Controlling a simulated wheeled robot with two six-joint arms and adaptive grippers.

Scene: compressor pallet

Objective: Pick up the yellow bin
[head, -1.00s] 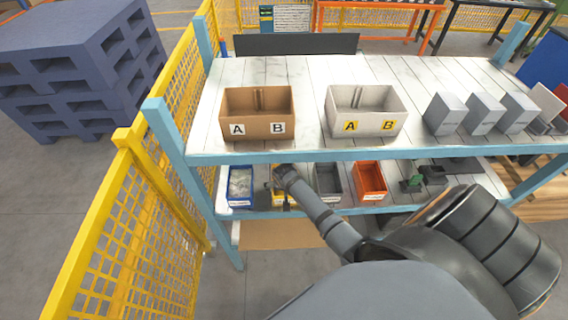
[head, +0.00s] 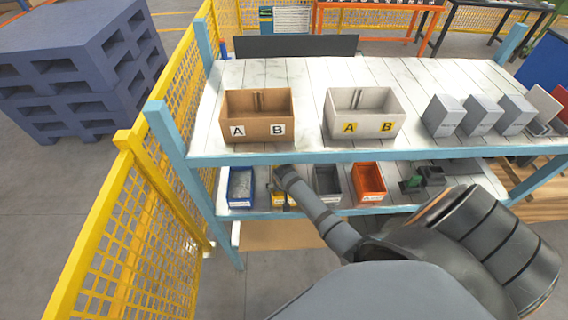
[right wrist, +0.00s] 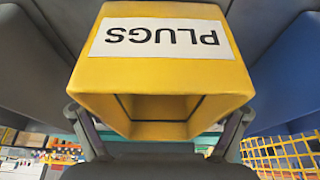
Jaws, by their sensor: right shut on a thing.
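The yellow bin (head: 278,199) is on the lower shelf level, between a blue bin and a dark grey bin, mostly hidden by my right arm in the head view. In the right wrist view the yellow bin (right wrist: 165,72) fills the middle, with a white label reading PLUGS upside down. My right gripper (right wrist: 160,128) has one finger at each side of the bin and is shut on it. I cannot tell whether the bin is clear of the shelf. My left gripper is not in view.
A blue bin (head: 240,186) stands close on the left, a dark grey bin (head: 327,182) and an orange bin (head: 368,182) on the right. The upper shelf edge (head: 380,154) runs above them. A yellow mesh fence (head: 125,230) stands left of the shelving.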

